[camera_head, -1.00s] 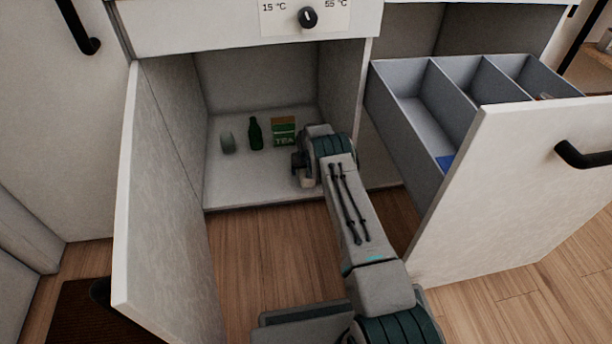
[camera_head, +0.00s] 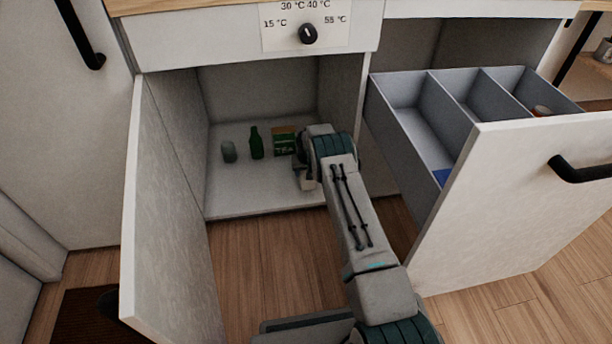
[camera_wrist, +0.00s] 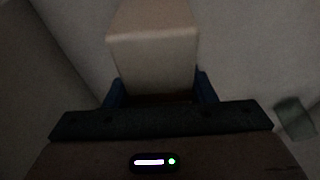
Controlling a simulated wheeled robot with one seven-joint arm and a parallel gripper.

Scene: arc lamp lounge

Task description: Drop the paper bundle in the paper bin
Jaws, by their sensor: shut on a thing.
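My gripper (camera_head: 305,168) is inside the open cabinet, low over its pale floor, and its wrist hides most of the fingers. In the wrist view a pale cream block, which looks like the paper bundle (camera_wrist: 153,62), sits between the blue fingers of my gripper (camera_wrist: 160,94). A small pale part of the bundle (camera_head: 307,184) shows below my gripper in the head view. The pull-out drawer at the right has several grey compartments (camera_head: 408,91). The near-left compartment holds something blue (camera_head: 441,177); the right one holds a red-topped can (camera_head: 541,111). I cannot tell which is the paper bin.
A grey-green glass (camera_head: 229,151), a green bottle (camera_head: 256,143) and a tea box (camera_head: 284,141) stand left of my gripper. The open cabinet door (camera_head: 165,220) bounds the left. The drawer front (camera_head: 520,190) stands out at the right.

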